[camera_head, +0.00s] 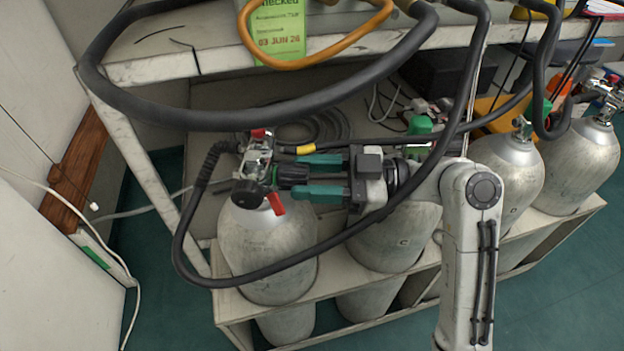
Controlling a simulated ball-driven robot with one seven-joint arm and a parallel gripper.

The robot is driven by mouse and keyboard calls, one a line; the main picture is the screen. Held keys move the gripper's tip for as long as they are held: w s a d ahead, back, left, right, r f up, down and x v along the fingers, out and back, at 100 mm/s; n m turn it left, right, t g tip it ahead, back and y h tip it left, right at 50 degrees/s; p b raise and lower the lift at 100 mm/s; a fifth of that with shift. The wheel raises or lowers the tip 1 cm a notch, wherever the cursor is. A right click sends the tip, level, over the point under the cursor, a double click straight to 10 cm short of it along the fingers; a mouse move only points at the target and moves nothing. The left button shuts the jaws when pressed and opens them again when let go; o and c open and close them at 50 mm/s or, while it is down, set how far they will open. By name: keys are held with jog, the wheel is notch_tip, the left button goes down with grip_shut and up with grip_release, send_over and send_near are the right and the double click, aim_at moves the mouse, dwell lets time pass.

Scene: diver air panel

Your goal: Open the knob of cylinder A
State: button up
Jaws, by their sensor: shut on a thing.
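The leftmost grey cylinder (268,250) stands in the rack. Its valve (258,158) is on top, with red tags or levers and a round black cap at the front. The marking on this cylinder is too faint to read, so I cannot confirm that it is A. My gripper (296,175) reaches in from the right with its two green fingers level.
A second cylinder (385,245), marked C, stands behind my wrist. More cylinders (510,172) stand to the right. The shelf edge (170,68) and thick hoses hang above.

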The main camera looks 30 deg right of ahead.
jog(key=shift+f, duration=0.15)
jog(key=o, duration=1.1)
jog(key=shift+c, duration=0.2)
jog(key=shift+r, duration=0.2)
jog(key=shift+r, duration=0.4)
jog(key=s+r+p, duration=1.2)
jog(key=s+p, duration=0.2)
jog(key=p, duration=0.4)
